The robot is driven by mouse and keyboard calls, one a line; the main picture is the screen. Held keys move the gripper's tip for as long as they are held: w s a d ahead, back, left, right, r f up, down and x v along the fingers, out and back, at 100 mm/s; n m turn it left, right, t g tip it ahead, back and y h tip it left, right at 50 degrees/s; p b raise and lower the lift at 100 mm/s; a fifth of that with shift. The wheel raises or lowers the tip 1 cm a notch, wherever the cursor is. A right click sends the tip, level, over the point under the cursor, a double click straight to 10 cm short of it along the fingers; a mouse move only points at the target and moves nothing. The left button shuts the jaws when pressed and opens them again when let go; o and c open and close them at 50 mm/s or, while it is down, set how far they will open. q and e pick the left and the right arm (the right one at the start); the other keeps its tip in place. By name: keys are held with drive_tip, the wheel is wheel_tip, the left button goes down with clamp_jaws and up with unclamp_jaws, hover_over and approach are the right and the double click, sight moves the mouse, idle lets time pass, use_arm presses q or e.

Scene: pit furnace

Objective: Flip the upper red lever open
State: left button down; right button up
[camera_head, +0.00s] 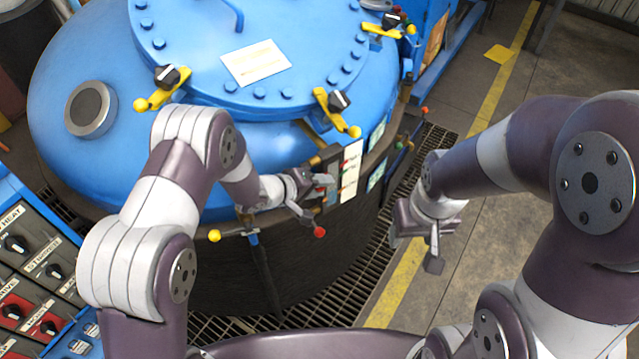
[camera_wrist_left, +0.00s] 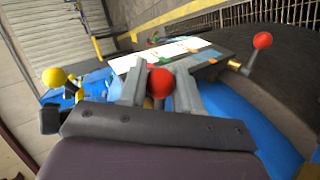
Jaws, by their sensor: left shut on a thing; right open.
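The upper red lever's ball (camera_wrist_left: 160,82) sits between the two fingers of my left gripper (camera_head: 317,196) in the left wrist view. The gripper is shut on it, beside the panel on the furnace's side. In the head view the fingers hide this ball, and its rod cannot be made out. A lower red lever ball (camera_head: 320,232) shows just below the gripper; the left wrist view shows it at the right (camera_wrist_left: 262,40), on a thin rod. My right gripper (camera_head: 420,245) is open and empty, to the right of the furnace.
The blue furnace (camera_head: 290,140) has a bolted lid and yellow clamps (camera_head: 340,112) with black knobs. A yellow-ball lever (camera_head: 215,236) is left of the lower red ball. A control panel (camera_head: 35,265) stands at lower left. The floor at the right has free room.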

use_arm(q)
drive_tip(key=shift+w+r, duration=0.1)
drive_tip(key=c, duration=1.1)
unclamp_jaws()
drive_tip(key=shift+a, duration=0.2)
drive_tip(key=b+v, duration=0.2)
drive_tip(key=v, duration=1)
drive_tip(key=shift+s, duration=0.25)
drive_tip(key=shift+a+r, duration=0.1)
